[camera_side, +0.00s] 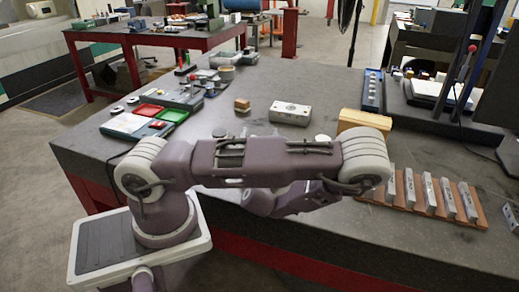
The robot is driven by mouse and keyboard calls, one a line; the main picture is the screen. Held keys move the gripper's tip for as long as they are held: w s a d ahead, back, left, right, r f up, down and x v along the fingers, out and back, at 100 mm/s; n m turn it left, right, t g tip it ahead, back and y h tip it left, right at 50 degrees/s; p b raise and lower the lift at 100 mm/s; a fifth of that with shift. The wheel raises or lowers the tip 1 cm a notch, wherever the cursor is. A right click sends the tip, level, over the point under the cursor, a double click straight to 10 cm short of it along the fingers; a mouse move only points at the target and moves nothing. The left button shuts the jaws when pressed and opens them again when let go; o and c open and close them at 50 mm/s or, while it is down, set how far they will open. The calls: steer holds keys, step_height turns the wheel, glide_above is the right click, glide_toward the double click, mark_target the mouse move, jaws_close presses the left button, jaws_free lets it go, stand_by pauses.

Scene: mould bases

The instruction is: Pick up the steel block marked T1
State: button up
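Several pale steel blocks (430,194) stand in a row on a brown wooden rack (401,207) at the right of the dark table. They carry small dark marks, too small to read, so I cannot tell which one is T1. A larger light-grey block (290,112) with holes lies apart near the table's middle. My arm reaches across the front of the table and folds back, its elbow left of the rack. My gripper cannot be made out; the arm links hide that area.
A wooden block (363,121) lies behind my elbow, and a small brown block (242,104) lies left of the grey block. Green and red trays (148,112) are at left. A blue holder (372,90) and a stand with a red-knobbed lever (467,62) are at back right.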

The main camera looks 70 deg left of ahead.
jaws_close()
steer(key=shift+r, duration=0.15)
